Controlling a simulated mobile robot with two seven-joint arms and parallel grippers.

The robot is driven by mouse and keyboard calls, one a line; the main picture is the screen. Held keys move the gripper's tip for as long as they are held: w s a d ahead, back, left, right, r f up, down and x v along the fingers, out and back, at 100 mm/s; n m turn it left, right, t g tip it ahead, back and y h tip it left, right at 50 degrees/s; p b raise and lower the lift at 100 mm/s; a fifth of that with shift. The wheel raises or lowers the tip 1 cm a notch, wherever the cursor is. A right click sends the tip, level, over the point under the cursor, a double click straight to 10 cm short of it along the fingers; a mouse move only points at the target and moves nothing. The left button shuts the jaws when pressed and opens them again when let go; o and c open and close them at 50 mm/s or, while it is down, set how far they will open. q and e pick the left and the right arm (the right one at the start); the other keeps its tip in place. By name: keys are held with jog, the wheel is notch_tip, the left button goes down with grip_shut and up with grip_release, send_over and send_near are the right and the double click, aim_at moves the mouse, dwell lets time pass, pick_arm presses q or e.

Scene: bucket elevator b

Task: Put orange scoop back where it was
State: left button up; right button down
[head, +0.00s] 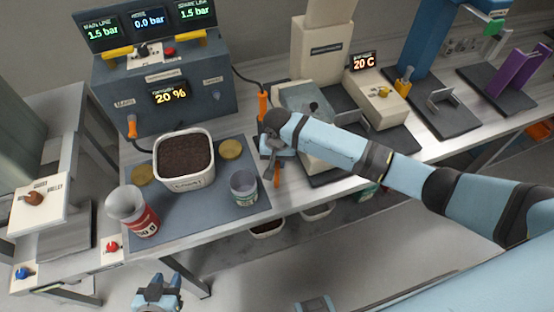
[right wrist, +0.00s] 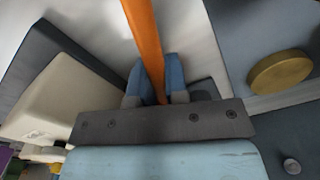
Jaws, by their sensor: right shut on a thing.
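My right gripper (head: 276,158) is shut on an orange bar, which I take to be the handle of the orange scoop (head: 277,174). In the head view only a short orange piece shows below the fingers, close to the bench's front edge. In the right wrist view the orange handle (right wrist: 146,45) runs up from between the two blue fingers (right wrist: 155,85). The scoop's bowl cannot be made out in either view. My left gripper (head: 158,292) is low in front of the bench, away from everything on it; its jaw gap is unclear.
A blue-grey mat (head: 222,206) holds a white tub (head: 185,178) of dark material, a grey-green cup (head: 243,190), a red-and-white container (head: 140,222) and brass discs (head: 231,149). An orange-handled cabled tool (head: 263,106) stands behind my right gripper. A beige-and-grey machine (head: 318,50) is beside it.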

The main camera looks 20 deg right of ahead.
jog(key=shift+w+f, duration=0.45)
pick_arm(q)
jog(key=shift+r, duration=0.1)
jog(key=shift+r, duration=0.1)
pick_arm(e)
jog(key=shift+s, duration=0.1)
jog(key=shift+f, duration=0.15)
jog(key=c, duration=1.1)
grip_release()
jog(key=shift+f, duration=0.1)
jog(key=shift+c, duration=0.2)
pick_arm(q)
jog(key=shift+r, duration=0.1)
